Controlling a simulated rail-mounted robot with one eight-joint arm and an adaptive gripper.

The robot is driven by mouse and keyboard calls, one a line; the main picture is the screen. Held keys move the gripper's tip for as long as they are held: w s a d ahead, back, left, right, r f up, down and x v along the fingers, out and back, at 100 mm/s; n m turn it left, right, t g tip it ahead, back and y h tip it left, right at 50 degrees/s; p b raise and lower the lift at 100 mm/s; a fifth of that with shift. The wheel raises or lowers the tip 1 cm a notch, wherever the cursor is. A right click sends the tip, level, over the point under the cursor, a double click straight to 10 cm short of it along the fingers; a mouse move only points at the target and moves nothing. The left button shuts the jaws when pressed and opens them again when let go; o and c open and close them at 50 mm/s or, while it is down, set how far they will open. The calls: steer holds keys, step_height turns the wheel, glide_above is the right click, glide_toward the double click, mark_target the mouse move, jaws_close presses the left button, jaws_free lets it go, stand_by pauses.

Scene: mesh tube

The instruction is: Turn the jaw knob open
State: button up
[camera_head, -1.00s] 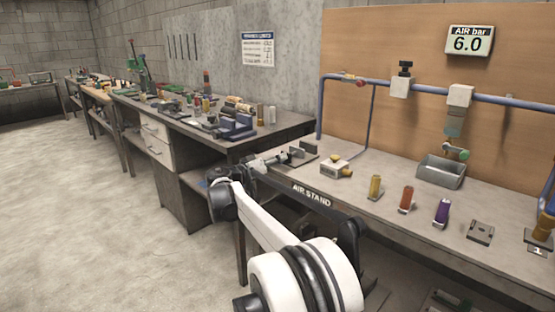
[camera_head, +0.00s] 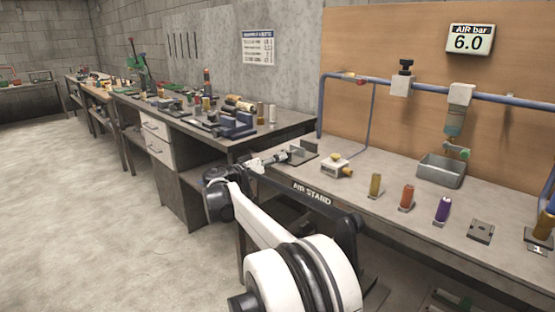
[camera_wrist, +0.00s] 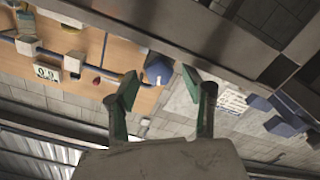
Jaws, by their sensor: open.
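In the head view my gripper (camera_head: 272,160) reaches a small grey fixture (camera_head: 303,151) with upright plates at the left end of the air stand bench. In the wrist view my gripper (camera_wrist: 159,82) is open, its two green-padded fingers apart. A dark rounded piece (camera_wrist: 158,69), which may be the jaw knob, shows between and just beyond the fingertips. I cannot tell whether the fingers touch it. A dark flat bar (camera_wrist: 170,45) crosses above it in that picture. In the head view the knob is too small to make out or hidden by my gripper.
A blue air pipe (camera_head: 430,90) runs behind. A cluttered bench (camera_head: 290,122) adjoins at left.

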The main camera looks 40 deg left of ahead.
steer(key=s, duration=1)
steer(key=shift+s+a, duration=0.35)
steer(key=shift+a, duration=0.05)
